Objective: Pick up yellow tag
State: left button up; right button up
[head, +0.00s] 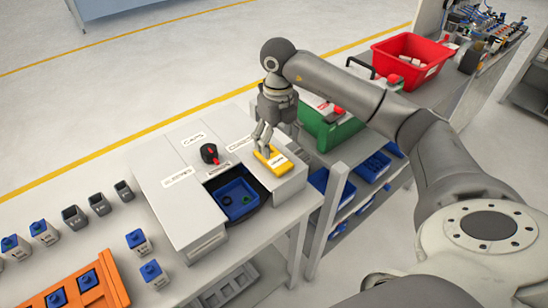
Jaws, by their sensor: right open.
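The yellow tag (272,161) lies flat on the right part of the light grey box top, a small block with a white label. My right gripper (263,147) is directly above it, pointing down, with its fingertips at the tag's upper left edge. The fingers look apart, and whether they touch the tag cannot be told. My left gripper is not in view.
The grey box (170,205) has a dark recess holding a blue bin (237,199). A black and red object (209,153) sits nearby. A green crate (330,128) and red crate (412,58) stand at the right. An orange tray (118,289) is at lower left.

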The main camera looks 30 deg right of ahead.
aim_at(274, 158)
jog(key=f+p, duration=0.1)
jog(key=f, duration=0.1)
jog(key=a+f+p, duration=0.1)
jog(key=f, duration=0.1)
jog(key=shift+w+f, duration=0.15)
jog(key=shift+f, duration=0.2)
jog(key=shift+d+f, duration=0.1)
jog(key=shift+f, duration=0.3)
jog(key=c, duration=1.2)
jog(key=shift+r, duration=0.1)
